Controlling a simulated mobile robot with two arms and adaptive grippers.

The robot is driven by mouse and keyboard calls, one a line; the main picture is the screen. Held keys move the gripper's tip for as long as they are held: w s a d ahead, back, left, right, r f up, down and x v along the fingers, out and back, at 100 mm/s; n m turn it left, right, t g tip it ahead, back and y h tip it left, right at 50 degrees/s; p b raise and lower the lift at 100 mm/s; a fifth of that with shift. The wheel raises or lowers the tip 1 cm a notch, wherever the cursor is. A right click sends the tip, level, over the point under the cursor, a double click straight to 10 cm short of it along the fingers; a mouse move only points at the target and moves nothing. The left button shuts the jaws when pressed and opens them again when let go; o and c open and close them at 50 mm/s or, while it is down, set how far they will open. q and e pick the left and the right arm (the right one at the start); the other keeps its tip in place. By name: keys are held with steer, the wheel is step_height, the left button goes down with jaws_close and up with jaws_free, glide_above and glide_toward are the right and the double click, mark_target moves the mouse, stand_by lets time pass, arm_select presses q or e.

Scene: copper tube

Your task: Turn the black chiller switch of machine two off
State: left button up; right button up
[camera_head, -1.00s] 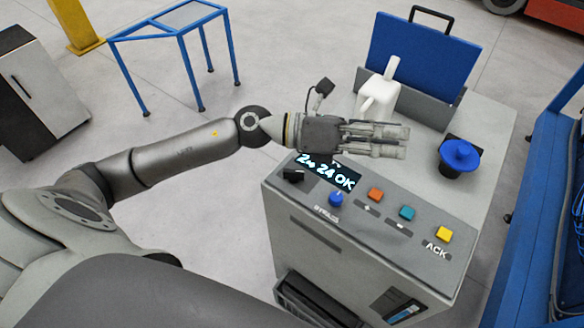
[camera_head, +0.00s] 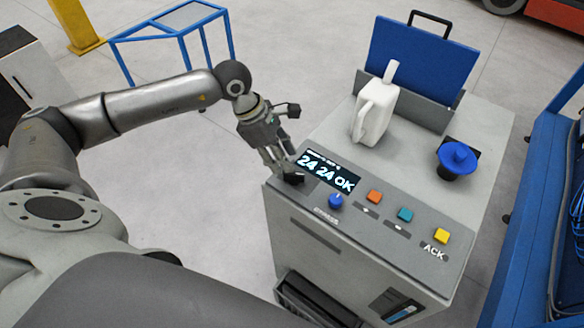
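The black switch (camera_head: 293,178) sits at the left end of the sloped control panel, just left of a dark display (camera_head: 327,172) that reads "24 24 OK". My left gripper (camera_head: 284,168) points down at the switch from the upper left. Its fingertips are at the switch and cover part of it. I cannot tell whether the fingers touch the switch or how far apart they are. My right gripper is not in view.
The panel (camera_head: 385,242) also carries a blue knob (camera_head: 336,201) and orange, teal and yellow buttons. A white jug (camera_head: 375,112), a blue board (camera_head: 420,58) and a blue-topped round part (camera_head: 457,158) stand on the machine top. A blue frame stands at the right.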

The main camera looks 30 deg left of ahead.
mark_target(294, 177)
arm_select(q)
steer(key=p+x, duration=0.1)
steer(key=x, duration=0.5)
steer(key=shift+d+f+p, duration=0.15)
steer(key=shift+f+p, duration=0.05)
steer(key=shift+p, duration=0.1)
steer(key=shift+c, duration=0.2)
jaws_close()
